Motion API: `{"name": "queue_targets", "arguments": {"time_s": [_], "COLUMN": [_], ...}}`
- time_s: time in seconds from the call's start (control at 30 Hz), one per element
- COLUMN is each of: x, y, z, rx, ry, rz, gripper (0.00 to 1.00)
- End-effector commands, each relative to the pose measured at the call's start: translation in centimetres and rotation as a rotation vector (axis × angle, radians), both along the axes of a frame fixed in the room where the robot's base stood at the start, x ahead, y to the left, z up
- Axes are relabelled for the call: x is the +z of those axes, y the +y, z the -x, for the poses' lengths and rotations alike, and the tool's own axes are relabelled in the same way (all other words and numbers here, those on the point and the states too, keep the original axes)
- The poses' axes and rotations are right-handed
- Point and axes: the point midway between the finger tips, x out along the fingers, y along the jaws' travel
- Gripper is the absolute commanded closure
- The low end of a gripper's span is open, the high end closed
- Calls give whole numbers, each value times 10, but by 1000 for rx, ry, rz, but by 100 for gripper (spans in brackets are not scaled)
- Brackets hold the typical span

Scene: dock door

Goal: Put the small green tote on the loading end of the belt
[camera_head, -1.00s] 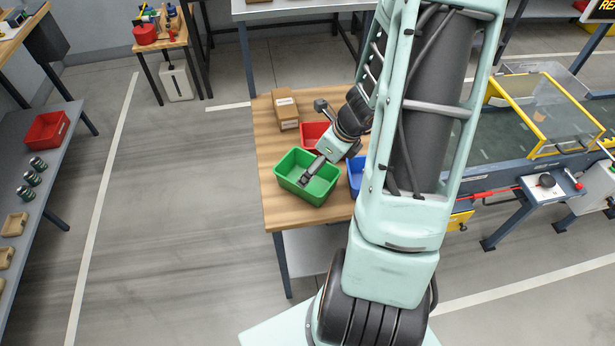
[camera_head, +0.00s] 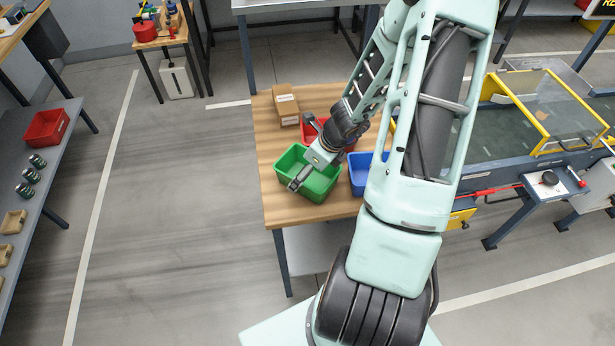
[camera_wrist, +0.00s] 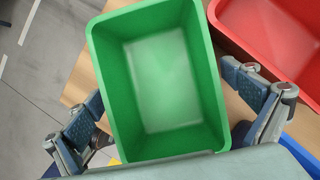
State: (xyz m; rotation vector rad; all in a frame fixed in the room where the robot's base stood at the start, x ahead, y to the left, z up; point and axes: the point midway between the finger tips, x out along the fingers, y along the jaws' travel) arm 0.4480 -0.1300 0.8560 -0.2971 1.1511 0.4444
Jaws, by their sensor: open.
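The small green tote (camera_head: 322,188) stands upright on a wooden-topped table, and it looks empty in the wrist view (camera_wrist: 165,80). The belt (camera_head: 490,132) runs at the right behind a yellow-framed guard. My arm hides the near left part of the belt.
A red tote (camera_head: 313,128) stands behind the green one and a blue tote (camera_head: 358,178) to its right, both close. A cardboard box (camera_head: 286,104) lies at the back of the wooden table (camera_head: 285,213).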

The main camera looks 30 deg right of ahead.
Motion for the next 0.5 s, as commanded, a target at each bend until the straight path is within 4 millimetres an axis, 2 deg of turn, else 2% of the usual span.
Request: {"name": "queue_targets", "arguments": {"time_s": [0.13, 0.5], "x": [0, 0], "y": [0, 0], "z": [0, 0], "rx": [0, 0], "ry": [0, 0], "rz": [0, 0], "gripper": [2, 43]}}
